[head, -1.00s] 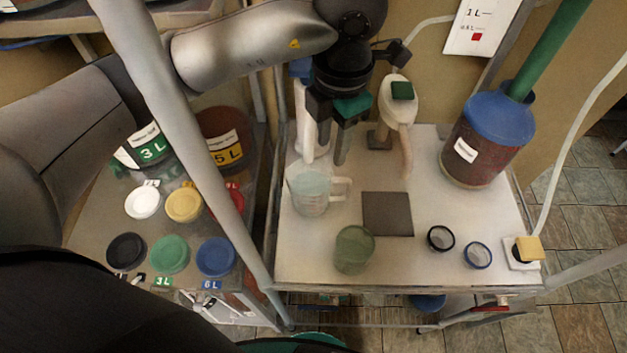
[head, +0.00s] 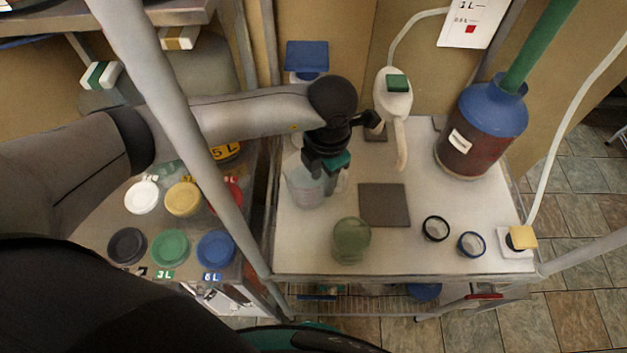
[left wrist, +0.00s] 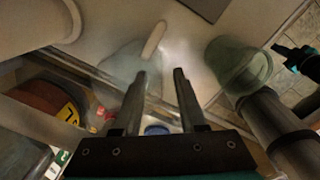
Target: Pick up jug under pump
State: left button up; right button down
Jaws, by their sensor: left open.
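The clear measuring jug (head: 303,192) stands on the left part of the white table, its handle towards the right. My left gripper (head: 328,188) is open and low at the jug's right side, by the handle; it hides part of the jug. In the left wrist view the two fingers (left wrist: 160,72) are apart, with the faint jug (left wrist: 122,62) and its pale handle (left wrist: 154,40) just beyond their tips. I cannot tell whether the fingers touch the handle. The blue-topped pump (head: 307,56) stands behind the jug, partly hidden by my arm.
A translucent green cup (head: 351,240) and a dark square mat (head: 384,205) are close to the right. A white dispenser with a green button (head: 394,92) stands behind. A blue-topped bucket (head: 478,145) is at the back right. Two small rings (head: 436,228) lie front right.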

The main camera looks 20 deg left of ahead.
pick_arm(q)
grip_shut()
dwell(0.3)
dwell(1.1)
